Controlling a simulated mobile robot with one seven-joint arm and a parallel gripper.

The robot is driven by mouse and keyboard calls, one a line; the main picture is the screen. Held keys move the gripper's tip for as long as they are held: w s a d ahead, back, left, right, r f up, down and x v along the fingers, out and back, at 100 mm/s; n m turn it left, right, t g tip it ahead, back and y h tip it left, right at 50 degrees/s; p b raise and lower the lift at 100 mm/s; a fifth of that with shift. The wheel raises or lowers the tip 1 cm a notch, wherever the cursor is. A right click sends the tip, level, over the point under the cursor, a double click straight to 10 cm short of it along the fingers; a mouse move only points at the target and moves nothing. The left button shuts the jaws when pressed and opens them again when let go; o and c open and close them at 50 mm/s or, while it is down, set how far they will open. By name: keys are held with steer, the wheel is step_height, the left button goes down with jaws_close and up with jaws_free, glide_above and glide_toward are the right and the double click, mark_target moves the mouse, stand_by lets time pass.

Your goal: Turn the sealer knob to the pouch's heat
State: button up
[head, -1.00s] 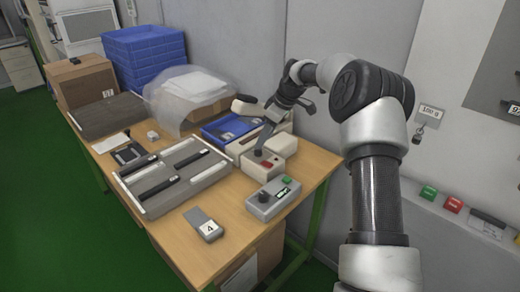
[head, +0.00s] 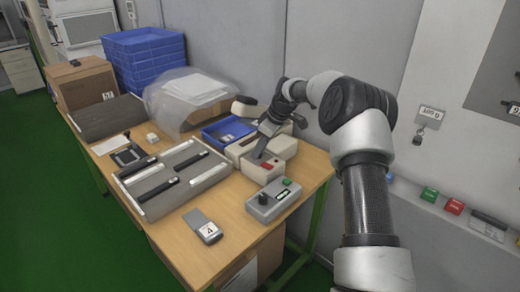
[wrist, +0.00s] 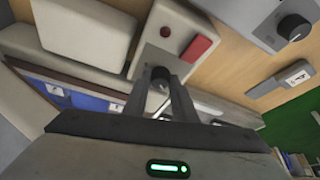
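The sealer (head: 283,147) is a cream, box-like device near the table's right rear edge. Its front block has a red button, also seen in the wrist view (wrist: 198,48). A small dark knob (wrist: 158,76) on that block sits between my gripper's fingertips. My gripper (head: 258,155) points down at the block from above, its fingers apart around the knob (wrist: 159,82); firm contact is not clear. In the head view the fingers hide the knob. A grey piece with a white numbered label (head: 204,227), possibly the pouch, lies at the front; its mark is hard to read.
A grey control box (head: 273,201) with a black knob and green button stands just in front of the sealer. A grey slotted tray (head: 143,203) lies left of it. A blue bin (head: 226,130) and plastic-wrapped stack (head: 190,92) are behind. Bare wood shows around the labelled piece.

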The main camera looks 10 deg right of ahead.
steer(key=shift+m, duration=0.4)
steer(key=m, duration=0.2)
steer(key=m+t+h+b, duration=0.1)
steer(key=shift+s+a+m, duration=0.15)
steer(key=shift+a+m, duration=0.05)
steer(key=shift+m, duration=0.2)
steer(key=m+h, duration=0.1)
steer(key=m, duration=0.1)
steer(key=m+h, duration=0.1)
steer(key=m, duration=0.2)
steer(key=shift+a+r+t+p, duration=0.1)
steer(key=shift+a+t+p, duration=0.1)
steer(key=shift+t+p, duration=0.2)
steer(key=m+h+p, duration=0.1)
steer(key=m+h, duration=0.1)
steer(key=m, duration=0.2)
steer(key=shift+a+m, duration=0.15)
steer(key=shift+m, duration=0.25)
steer(key=m+h, duration=0.1)
steer(key=m, duration=0.1)
steer(key=m+g+p, duration=0.1)
steer(key=m, duration=0.2)
steer(key=shift+h, duration=0.4)
steer(key=shift+m, duration=0.3)
steer(key=o, duration=1)
steer(key=shift+g, duration=0.3)
